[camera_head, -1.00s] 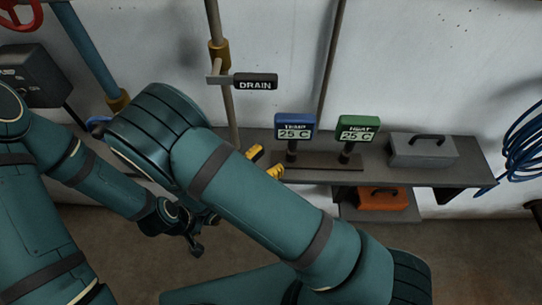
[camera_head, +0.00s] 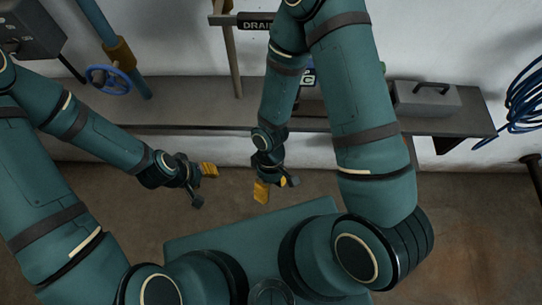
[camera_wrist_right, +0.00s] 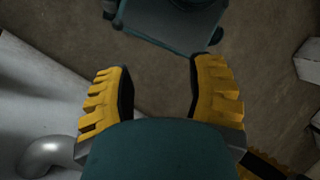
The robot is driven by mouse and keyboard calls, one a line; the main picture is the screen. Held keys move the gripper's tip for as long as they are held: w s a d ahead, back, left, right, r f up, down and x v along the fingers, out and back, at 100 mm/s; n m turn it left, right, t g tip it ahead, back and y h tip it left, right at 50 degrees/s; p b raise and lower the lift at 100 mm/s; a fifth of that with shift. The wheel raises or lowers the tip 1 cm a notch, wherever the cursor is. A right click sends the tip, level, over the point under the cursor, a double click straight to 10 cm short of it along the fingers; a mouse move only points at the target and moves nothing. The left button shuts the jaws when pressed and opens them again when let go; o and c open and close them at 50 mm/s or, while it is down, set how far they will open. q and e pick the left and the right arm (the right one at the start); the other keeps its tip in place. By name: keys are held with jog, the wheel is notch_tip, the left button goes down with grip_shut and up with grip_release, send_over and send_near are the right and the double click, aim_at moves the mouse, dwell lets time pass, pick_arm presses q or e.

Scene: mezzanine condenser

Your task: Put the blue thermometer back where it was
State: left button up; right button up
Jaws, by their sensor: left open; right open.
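My right gripper (camera_head: 276,188) is open and empty, below and in front of the shelf edge. In the right wrist view its yellow fingers (camera_wrist_right: 163,92) are apart with only floor between them. My left gripper (camera_head: 205,187) is open and empty, also in front of the shelf, to the left of the right gripper.
A grey toolbox (camera_head: 427,98) stands on the shelf's right part. A blue valve wheel (camera_head: 108,79) and pipe are at the left. The DRAIN sign (camera_head: 255,21) hangs on a pipe at the wall. A blue hose coil (camera_head: 524,100) hangs at the right.

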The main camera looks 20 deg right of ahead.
jog(key=w+d+r+m+t+y, duration=0.1)
jog(key=w+d+m+t+y, duration=0.1)
jog(key=w+m+t, duration=0.4)
jog(key=w+m, duration=0.2)
jog(key=shift+d+r+m+y, duration=0.25)
jog(key=shift+r+m+y, duration=0.05)
jog(key=shift+r+m, duration=0.1)
dwell(0.7)
